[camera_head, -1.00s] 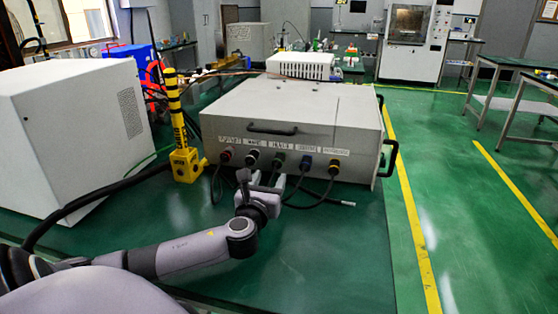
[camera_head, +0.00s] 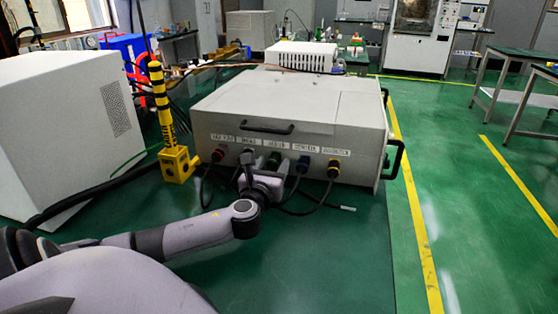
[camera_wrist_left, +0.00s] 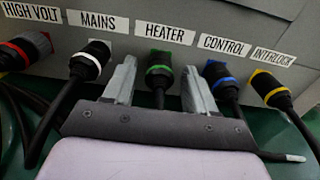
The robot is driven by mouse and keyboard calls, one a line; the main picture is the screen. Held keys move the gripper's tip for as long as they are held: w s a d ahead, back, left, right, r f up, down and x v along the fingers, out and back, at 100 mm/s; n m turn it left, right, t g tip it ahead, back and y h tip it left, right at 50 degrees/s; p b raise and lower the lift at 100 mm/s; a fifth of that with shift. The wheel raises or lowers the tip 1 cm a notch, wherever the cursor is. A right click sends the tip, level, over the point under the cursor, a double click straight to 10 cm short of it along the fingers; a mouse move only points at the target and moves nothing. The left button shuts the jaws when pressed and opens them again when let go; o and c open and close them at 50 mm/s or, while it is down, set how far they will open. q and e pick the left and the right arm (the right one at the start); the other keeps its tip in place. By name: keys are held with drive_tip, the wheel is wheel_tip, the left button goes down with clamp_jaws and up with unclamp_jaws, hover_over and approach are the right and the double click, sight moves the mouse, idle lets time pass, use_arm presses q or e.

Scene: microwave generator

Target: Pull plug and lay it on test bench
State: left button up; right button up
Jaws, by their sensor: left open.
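The grey generator box (camera_head: 350,112) has a row of labelled plugs on its front. In the left wrist view these are the red-ringed HIGH VOLT plug (camera_wrist_left: 28,47), white-ringed MAINS plug (camera_wrist_left: 92,58), green-ringed HEATER plug (camera_wrist_left: 158,70), blue-ringed CONTROL plug (camera_wrist_left: 219,76) and yellow-ringed INTERLOCK plug (camera_wrist_left: 268,88). All sit in their sockets. My left gripper (camera_wrist_left: 160,85) is open, one finger on each side of the HEATER plug; I cannot tell whether they touch it. It also shows in the head view (camera_head: 259,176), partly hiding the plugs. The green test bench (camera_head: 330,260) is bare in front.
A loose cable end (camera_head: 347,208) lies on the bench, right of my gripper. Cables droop below the plugs. A yellow-black post (camera_head: 163,110) and a white cabinet (camera_head: 65,125) stand to the left. Black handles (camera_head: 267,129) stick out from the box.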

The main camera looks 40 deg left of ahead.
sight(270, 168)
idle(0.3)
use_arm(q)
drive_tip(key=shift+p, duration=0.6)
idle(0.8)
clamp_jaws()
drive_tip(key=shift+s, duration=0.1)
drive_tip(key=shift+p+v, duration=1.2)
drive_tip(key=shift+v, duration=1.75)
drive_tip(key=shift+r, duration=0.1)
